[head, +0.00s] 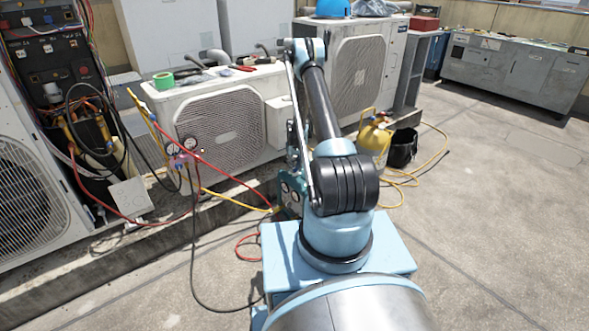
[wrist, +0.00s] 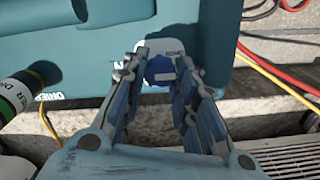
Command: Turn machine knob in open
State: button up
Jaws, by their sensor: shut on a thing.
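The machine is a teal unit (wrist: 100,50). In the head view, part of it, with round gauges on its face, shows beside my arm (head: 292,186). The knob (wrist: 160,72) is dark blue, with a pale bar mark, on a white round plate on the machine's face in the wrist view. My gripper (wrist: 162,78) has a finger on each side of the knob and is shut on it. The fingers cover the knob's sides. In the head view my gripper is hidden behind my arm.
A dark cylinder with a green and white band (wrist: 18,95) is left of my gripper. Red and yellow hoses (head: 225,172) cross the area by the machine. A yellow tank (head: 375,140) and black bucket (head: 403,147) stand to the right. Open floor lies farther right.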

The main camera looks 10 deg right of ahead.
aim_at(295, 168)
jog(key=o, duration=1)
jog(key=shift+o, duration=0.2)
notch_tip(295, 168, up, 12)
